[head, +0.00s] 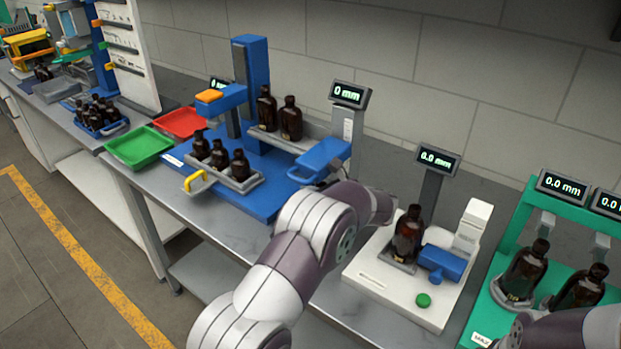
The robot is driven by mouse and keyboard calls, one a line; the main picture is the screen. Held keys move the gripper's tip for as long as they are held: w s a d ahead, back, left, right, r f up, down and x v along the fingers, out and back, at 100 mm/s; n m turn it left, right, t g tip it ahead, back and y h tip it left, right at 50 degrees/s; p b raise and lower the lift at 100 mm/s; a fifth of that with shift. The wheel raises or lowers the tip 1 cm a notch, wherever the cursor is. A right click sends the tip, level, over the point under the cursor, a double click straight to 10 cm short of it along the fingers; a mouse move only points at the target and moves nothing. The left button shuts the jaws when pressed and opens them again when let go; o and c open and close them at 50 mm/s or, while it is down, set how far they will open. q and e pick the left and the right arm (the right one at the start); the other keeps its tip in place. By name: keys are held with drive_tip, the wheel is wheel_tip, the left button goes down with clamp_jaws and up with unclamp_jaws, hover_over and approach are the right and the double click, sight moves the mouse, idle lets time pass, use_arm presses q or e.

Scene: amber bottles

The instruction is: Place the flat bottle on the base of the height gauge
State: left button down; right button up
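A blue stand (252,85) has a tall column, a sliding arm with an orange top and a blue base (262,203); it looks like the height gauge, though no label says so. Two dark amber bottles (291,119) stand on its rear ledge. Several more (220,155) stand in a grey holder at its front left. One amber bottle (408,232) stands upright on a white gauge by a blue block. Two broad amber bottles (523,272) stand on a green gauge. I cannot tell which bottle is the flat one. Neither gripper shows.
My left arm crosses the middle, hiding some bench; my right arm enters at lower right. A green tray (139,147) and a red tray (181,122) are empty. A blue crate (103,126) holds several bottles. The grey bench (215,215) has a clear front strip.

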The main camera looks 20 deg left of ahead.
use_arm(q)
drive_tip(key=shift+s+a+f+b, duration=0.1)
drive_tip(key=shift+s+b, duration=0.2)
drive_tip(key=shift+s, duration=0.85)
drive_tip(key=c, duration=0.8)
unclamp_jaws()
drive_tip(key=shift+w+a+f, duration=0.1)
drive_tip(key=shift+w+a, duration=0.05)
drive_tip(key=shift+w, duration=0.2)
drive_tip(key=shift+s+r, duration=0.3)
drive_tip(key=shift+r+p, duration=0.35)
drive_tip(key=shift+p, duration=0.15)
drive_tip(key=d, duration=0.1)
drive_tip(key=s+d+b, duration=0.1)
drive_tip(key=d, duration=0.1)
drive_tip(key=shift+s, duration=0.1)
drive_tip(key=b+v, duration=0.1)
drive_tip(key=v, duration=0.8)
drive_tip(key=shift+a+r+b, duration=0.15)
drive_tip(key=shift+b, duration=0.25)
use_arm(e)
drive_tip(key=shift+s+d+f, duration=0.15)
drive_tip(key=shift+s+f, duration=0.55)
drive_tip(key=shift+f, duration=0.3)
